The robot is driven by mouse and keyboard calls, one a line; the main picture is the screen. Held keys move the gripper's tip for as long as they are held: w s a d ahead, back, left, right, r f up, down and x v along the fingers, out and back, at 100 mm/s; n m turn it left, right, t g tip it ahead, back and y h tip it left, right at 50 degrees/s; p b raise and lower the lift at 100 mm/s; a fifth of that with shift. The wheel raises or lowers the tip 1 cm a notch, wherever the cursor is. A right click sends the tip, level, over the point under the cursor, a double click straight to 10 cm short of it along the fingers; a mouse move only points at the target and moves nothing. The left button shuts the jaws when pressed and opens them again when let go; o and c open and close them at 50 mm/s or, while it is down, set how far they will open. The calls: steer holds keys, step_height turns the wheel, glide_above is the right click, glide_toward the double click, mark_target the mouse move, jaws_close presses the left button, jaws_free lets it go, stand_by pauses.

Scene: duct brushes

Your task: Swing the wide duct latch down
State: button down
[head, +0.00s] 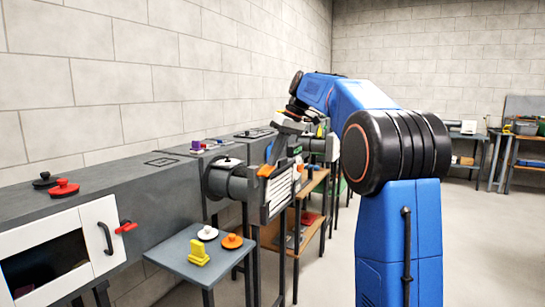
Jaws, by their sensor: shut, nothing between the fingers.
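The wide grey duct (130,196) runs along the wall at the left. Its front has a white door frame (35,243) around a dark opening. A small red latch (126,227) sticks out at the right side of this white front, beside a black handle (106,238). The latch looks roughly level, tilted slightly up to the right. My gripper (267,168) is well to the right of the latch, near a round grey duct end (222,178). It points downward, with orange parts near its tip. It appears shut and empty, apart from the latch.
A small grey table (185,258) in front of the duct holds a yellow block (198,253), a white knobbed disc (208,233) and an orange one (232,241). Black (45,180) and red (63,188) knobbed discs sit on the duct. A slatted panel (279,197) stands below my gripper.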

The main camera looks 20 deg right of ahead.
steer(key=shift+s+a, duration=0.1)
steer(key=shift+a, duration=0.05)
steer(key=shift+s+a+f, duration=0.3)
steer(key=shift+s+a, duration=0.05)
steer(key=shift+a, duration=0.1)
stand_by(0.4)
